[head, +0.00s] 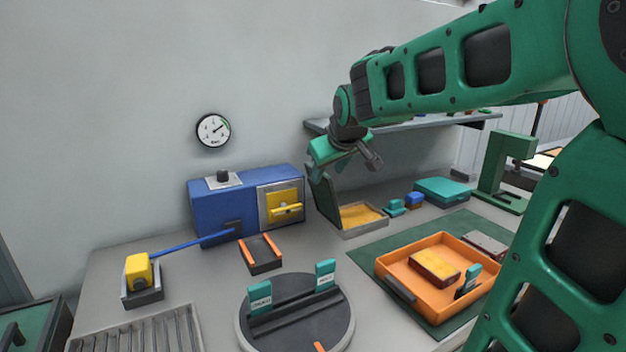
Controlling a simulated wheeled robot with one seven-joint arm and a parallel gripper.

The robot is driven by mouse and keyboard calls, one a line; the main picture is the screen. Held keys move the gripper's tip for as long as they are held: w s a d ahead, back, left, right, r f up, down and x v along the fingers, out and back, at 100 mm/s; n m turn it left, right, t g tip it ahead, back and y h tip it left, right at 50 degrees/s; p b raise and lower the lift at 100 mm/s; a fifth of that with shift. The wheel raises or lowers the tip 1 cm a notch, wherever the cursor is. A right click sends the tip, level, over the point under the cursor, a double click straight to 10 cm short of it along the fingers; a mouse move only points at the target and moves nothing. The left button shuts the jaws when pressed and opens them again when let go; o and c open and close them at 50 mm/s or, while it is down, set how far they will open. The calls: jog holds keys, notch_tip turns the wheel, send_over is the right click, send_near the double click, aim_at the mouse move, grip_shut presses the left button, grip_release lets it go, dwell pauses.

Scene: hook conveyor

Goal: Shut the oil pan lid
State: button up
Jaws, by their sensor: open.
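The oil pan (375,230) is a low grey box with yellow oil inside. It stands on the bench, to the right of the blue machine. Its dark green-grey lid (325,197) stands raised, nearly upright, along the pan's left side. My gripper (345,166) is open, above the pan and close to the upper part of the lid. I cannot tell whether it touches the lid. Part of the lid's top edge is hidden behind the gripper.
The blue machine (215,207) with a yellow door is left of the lid. Small teal and blue blocks (414,199) and a teal box (442,189) are right of the pan. An orange tray (392,283) stands in front on a green mat. A wall shelf (420,121) is behind my arm.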

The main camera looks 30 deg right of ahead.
jog(key=shift+n+t, duration=0.3)
jog(key=shift+t, duration=0.1)
jog(key=w+f, duration=0.2)
jog(key=w, duration=0.1)
jog(key=w+f, duration=0.2)
jog(key=w, duration=0.1)
jog(key=w+d+f, duration=0.1)
jog(key=w, duration=0.3)
jog(key=shift+f, duration=0.4)
